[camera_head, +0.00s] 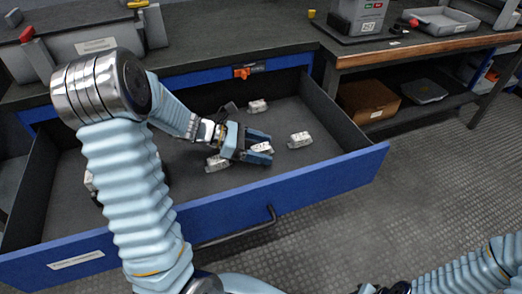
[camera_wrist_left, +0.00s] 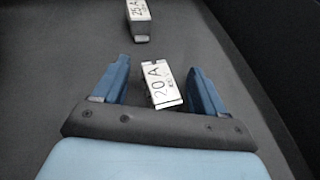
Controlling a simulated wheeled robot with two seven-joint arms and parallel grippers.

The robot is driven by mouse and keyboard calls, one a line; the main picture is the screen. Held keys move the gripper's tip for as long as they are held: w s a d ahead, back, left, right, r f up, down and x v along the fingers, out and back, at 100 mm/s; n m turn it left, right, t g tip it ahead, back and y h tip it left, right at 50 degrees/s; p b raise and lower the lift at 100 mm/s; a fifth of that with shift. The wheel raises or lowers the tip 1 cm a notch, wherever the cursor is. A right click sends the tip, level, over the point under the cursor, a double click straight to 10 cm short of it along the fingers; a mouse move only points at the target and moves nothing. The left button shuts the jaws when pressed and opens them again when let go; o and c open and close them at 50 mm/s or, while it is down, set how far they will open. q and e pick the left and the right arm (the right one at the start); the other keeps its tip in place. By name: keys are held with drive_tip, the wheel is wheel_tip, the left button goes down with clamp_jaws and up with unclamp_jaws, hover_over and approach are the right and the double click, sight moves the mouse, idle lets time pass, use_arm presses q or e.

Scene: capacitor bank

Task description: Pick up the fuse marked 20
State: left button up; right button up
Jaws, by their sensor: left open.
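The fuse marked 20 A (camera_wrist_left: 162,83) is a small pale block with black print. It lies on the drawer floor between the two blue fingers of my left gripper (camera_wrist_left: 158,88), with a gap on each side in the left wrist view. In the head view the left gripper (camera_head: 259,147) reaches into the drawer from the left, open, with the same fuse (camera_head: 263,148) partly showing between its fingers. The gripper hides part of the fuse there. My right arm shows at the bottom right of the head view; its fingers do not show.
The fuse marked 25 A (camera_wrist_left: 139,18) lies beyond the fingertips. Other fuses lie at the drawer's back (camera_head: 257,106) and beside my gripper (camera_head: 217,162). The open blue-fronted drawer (camera_head: 310,182) has walls around them. A bench (camera_head: 200,45) overhangs its back.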

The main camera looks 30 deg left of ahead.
use_arm(q)
drive_tip(key=c, duration=1.3)
